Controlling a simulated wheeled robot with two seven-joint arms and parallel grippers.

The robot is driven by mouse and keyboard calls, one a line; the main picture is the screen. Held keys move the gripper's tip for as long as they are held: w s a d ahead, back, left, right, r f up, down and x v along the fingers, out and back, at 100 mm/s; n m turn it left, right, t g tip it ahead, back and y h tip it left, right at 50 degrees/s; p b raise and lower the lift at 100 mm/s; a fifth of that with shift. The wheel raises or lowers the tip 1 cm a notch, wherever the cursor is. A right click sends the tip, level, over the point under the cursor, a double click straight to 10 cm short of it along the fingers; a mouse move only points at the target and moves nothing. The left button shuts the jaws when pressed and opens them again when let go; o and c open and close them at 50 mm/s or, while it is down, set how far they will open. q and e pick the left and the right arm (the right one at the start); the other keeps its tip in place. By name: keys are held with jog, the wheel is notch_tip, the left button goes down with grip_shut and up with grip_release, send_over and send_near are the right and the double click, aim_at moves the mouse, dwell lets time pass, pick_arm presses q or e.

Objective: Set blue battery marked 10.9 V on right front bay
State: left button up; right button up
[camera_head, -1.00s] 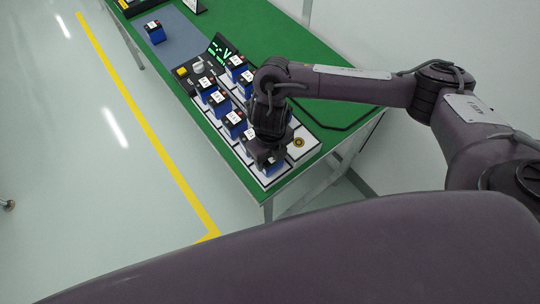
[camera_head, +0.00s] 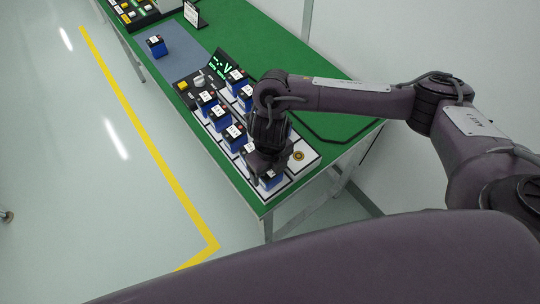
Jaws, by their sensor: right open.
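Several blue batteries with black tops and white labels stand in the bays of a white tray (camera_head: 309,158) on the green table. The nearest battery (camera_head: 269,181) is at the tray's front end, partly hidden by my right gripper (camera_head: 262,172). That gripper points down over the front bays and is open, with its fingertips close to this battery. A lone blue battery (camera_head: 157,46) stands apart on the grey-blue mat. The labels are too small to read, so I cannot tell which one is marked 10.9 V. My left gripper is not in view.
A black panel with a yellow button (camera_head: 182,86), a knob (camera_head: 199,80) and a green-lit display (camera_head: 221,63) adjoins the tray. A small sign (camera_head: 191,13) stands farther back. The green table (camera_head: 275,50) is clear on the right.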

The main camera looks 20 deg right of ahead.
notch_tip(320, 180, up, 10)
jog(key=shift+f+p, duration=0.1)
jog(key=shift+p, duration=0.75)
jog(key=shift+r, duration=0.75)
jog(key=shift+s, duration=0.1)
